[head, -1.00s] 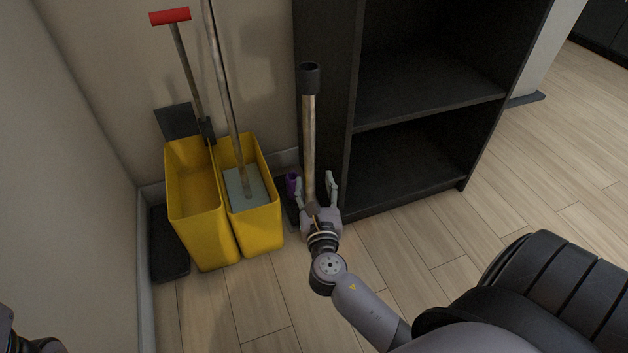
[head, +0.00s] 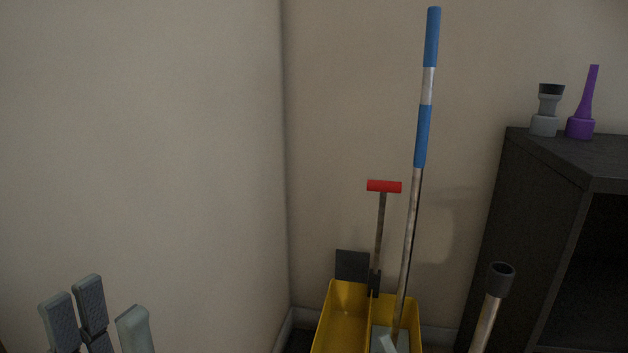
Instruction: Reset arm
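My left gripper (head: 101,318) shows at the lower left, in front of the light wall. Its grey fingers point up and stand apart, with nothing seen between them.
A yellow bucket (head: 340,318) stands in the corner with a red-handled tool (head: 384,187) and a blue-gripped pole (head: 423,135). A black shelf (head: 520,230) at the right carries a grey nozzle (head: 545,112) and a purple nozzle (head: 581,125). Walls close off the left and back.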

